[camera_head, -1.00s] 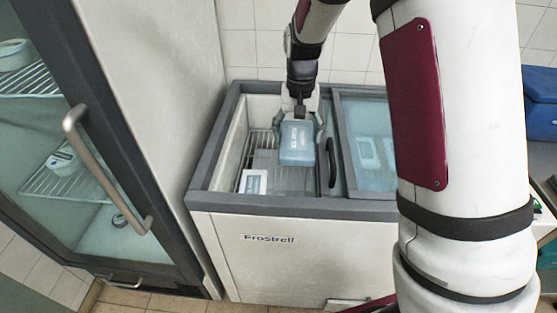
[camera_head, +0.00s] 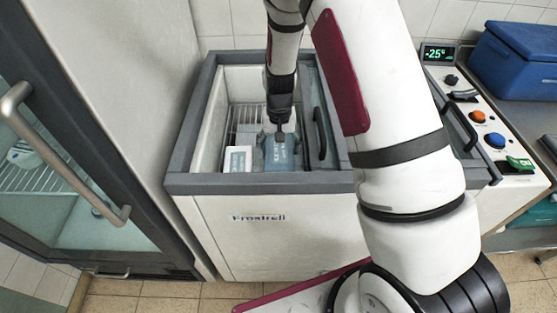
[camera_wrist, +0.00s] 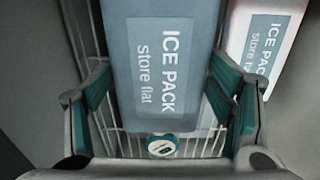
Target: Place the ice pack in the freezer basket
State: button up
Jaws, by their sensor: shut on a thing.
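The ice pack is a blue block (camera_head: 280,156) labelled "ICE PACK store flat"; it fills the upper middle of the wrist view (camera_wrist: 150,60). My gripper (camera_head: 279,138) is shut on it, with one green-padded finger on each side in the wrist view (camera_wrist: 163,85). Gripper and pack are down inside the open left part of the chest freezer (camera_head: 262,188). The wire freezer basket (camera_head: 237,117) lies under and around the pack; its bars also show in the wrist view (camera_wrist: 118,143). I cannot tell whether the pack touches the basket floor.
A whitish ice pack (camera_head: 238,159) lies in the freezer beside the held one, to its right in the wrist view (camera_wrist: 262,38). A small round gauge (camera_wrist: 163,145) is below. The freezer's sliding lid handle (camera_head: 320,134) is close on the right. A glass-door fridge (camera_head: 62,170) stands left.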

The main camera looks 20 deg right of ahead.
aim_at(279, 160)
jog(key=shift+f, duration=2.85)
jog(key=shift+f, duration=0.1)
jog(key=o, duration=1.3)
jog(key=shift+f, duration=0.1)
